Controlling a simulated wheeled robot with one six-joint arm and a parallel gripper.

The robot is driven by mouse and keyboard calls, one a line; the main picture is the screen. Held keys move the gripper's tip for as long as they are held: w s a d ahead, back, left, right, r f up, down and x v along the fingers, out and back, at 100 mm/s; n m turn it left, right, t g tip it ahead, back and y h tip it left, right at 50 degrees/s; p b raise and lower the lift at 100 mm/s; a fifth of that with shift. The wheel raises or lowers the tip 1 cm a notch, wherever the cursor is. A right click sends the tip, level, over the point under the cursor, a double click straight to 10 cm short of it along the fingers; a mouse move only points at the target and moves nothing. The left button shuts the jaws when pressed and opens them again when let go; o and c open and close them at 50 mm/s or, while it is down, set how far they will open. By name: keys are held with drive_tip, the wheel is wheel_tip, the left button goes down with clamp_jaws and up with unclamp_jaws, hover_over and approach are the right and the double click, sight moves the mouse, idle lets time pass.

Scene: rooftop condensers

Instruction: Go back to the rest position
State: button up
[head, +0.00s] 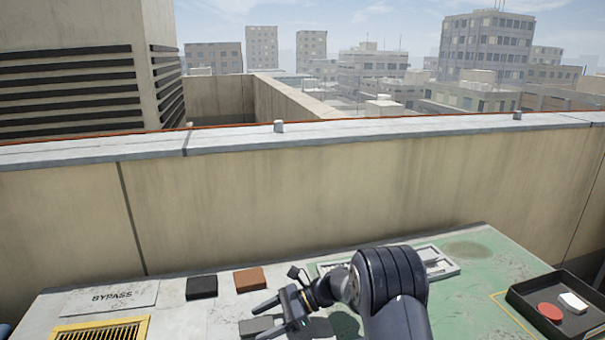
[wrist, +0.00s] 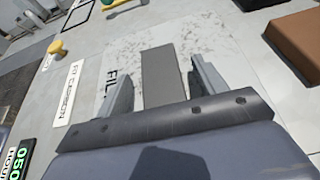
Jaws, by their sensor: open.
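My gripper (head: 264,321) hangs over the front middle of the worktop in the head view, with its fingers pointing left. In the wrist view its two fingers (wrist: 163,70) are spread apart. A flat grey block (wrist: 165,80) lies between and beyond them on a pale, scuffed patch marked "FIL". The rest of that word is hidden. The grey block also shows in the head view (head: 254,325), partly behind the fingers. Whether the fingers touch it, I cannot tell.
A black block (head: 201,287) and a brown block (head: 249,279) lie behind my gripper. A "BYPASS" plate (head: 112,297) and yellow-framed grille (head: 100,330) are left. A dark tray (head: 527,302) at right holds a red disc (head: 550,312) and a white block (head: 573,302). A parapet (head: 350,185) stands behind.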

drive_tip(key=shift+s+a+f, duration=0.1)
drive_tip(key=shift+a, duration=0.15)
drive_tip(key=shift+r, duration=0.2)
